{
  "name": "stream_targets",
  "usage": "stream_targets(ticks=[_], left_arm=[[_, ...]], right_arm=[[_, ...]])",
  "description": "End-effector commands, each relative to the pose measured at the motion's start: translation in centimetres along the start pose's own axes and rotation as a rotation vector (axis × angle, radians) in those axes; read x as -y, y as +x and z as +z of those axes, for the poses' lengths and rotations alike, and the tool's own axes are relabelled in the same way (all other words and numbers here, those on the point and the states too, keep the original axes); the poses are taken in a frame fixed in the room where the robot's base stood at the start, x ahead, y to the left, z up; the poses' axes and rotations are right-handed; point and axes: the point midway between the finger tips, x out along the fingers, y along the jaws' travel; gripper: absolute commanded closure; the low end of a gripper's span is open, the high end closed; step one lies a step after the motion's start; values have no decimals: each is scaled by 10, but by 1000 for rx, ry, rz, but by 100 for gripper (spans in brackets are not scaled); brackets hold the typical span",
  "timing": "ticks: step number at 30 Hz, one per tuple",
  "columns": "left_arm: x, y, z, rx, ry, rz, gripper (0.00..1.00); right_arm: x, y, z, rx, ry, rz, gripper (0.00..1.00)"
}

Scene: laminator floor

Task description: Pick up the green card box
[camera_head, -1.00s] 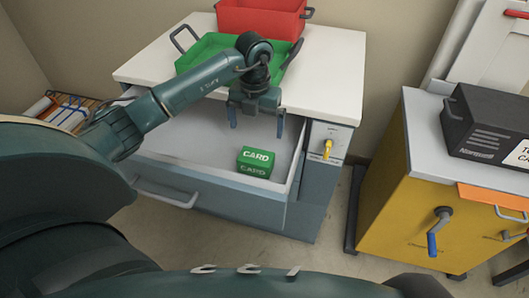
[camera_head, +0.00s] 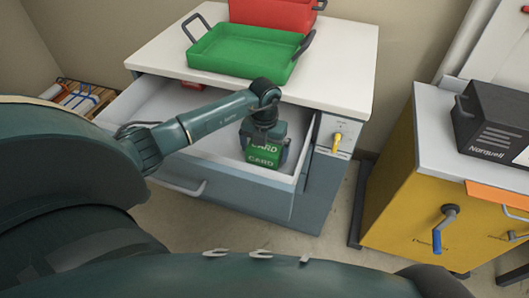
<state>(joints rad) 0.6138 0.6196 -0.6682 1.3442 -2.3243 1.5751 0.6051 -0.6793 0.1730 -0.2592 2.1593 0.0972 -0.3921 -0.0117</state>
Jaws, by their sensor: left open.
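The green card box (camera_head: 263,158), with white "CARD" lettering, lies in the open drawer (camera_head: 213,158) of the white-topped cabinet, toward the drawer's right front. My left gripper (camera_head: 265,143) is down in the drawer right at the box, pointing downward. Its jaws are open, with a finger on either side of the box; the gripper body hides the box's upper part. I cannot tell whether the fingers touch it. My right gripper is not in view.
A green tray (camera_head: 243,67) and a red bin (camera_head: 272,13) stand on the cabinet top (camera_head: 335,75). A small red thing (camera_head: 191,85) lies at the drawer's back. A yellow cabinet (camera_head: 405,190) with a black box (camera_head: 490,125) on it stands to the right.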

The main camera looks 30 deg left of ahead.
Motion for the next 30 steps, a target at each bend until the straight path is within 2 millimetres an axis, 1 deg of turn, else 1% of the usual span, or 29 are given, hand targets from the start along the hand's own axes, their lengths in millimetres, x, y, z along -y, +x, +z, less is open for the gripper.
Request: stream_targets(ticks=[5, 21, 27, 30], left_arm=[[0, 0, 0, 0, 0, 0, 0], [0, 0, 0, 0, 0, 0, 43], [0, -1, 1, 2, 0, 0, 44], [0, -7, 1, 3, 0, 0, 44]], right_arm=[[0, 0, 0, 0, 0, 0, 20], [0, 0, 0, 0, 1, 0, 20], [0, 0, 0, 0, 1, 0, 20], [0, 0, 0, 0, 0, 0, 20]])
